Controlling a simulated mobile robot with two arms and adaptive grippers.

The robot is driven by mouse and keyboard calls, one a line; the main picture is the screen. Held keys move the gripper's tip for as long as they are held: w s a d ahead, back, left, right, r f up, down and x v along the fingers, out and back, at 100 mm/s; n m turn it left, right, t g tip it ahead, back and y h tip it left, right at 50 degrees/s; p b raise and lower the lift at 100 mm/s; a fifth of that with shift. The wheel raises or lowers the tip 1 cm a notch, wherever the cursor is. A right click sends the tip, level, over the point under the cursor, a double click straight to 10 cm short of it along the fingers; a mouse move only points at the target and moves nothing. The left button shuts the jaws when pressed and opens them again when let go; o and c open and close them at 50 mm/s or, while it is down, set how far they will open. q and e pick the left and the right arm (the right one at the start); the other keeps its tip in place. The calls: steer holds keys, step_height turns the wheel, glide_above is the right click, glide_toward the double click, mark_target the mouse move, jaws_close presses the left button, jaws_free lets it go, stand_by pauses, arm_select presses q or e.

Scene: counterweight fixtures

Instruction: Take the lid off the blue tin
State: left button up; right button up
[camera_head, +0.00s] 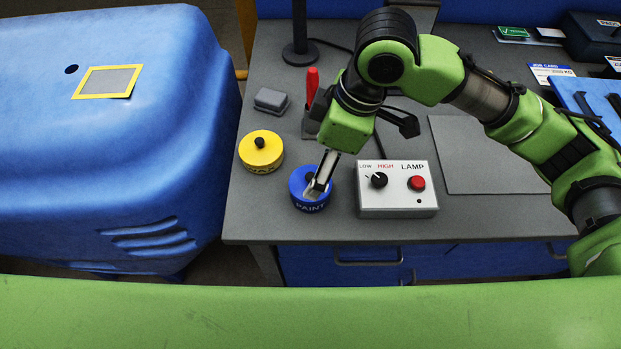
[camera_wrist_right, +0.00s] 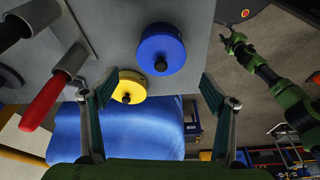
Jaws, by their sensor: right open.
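The blue tin (camera_head: 299,184), marked PAINT, stands upright on the grey bench with its lid on and a black knob on top. My right gripper (camera_head: 318,186) reaches down over it, its fingers covering part of the lid and knob in the head view. In the right wrist view, the blue tin (camera_wrist_right: 160,42) appears beyond the open, empty fingers of my right gripper (camera_wrist_right: 156,88). I cannot tell whether a finger touches the lid. My left gripper (camera_wrist_right: 235,42) shows small in the wrist view, away from the bench; its jaw state is unclear.
A yellow tin (camera_head: 260,149) with a black knob stands left of the blue one. A lamp switch box (camera_head: 397,190) stands close on the right. A red-handled tool (camera_head: 312,86) and small grey box (camera_head: 270,100) are behind. A blue machine cover (camera_head: 110,130) borders the bench's left.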

mark_target(313, 176)
steer(key=p+x, duration=0.1)
steer(key=x, duration=0.4)
steer(key=shift+s+d+f, duration=0.1)
steer(key=shift+d+f, duration=0.05)
steer(key=shift+c, duration=0.4)
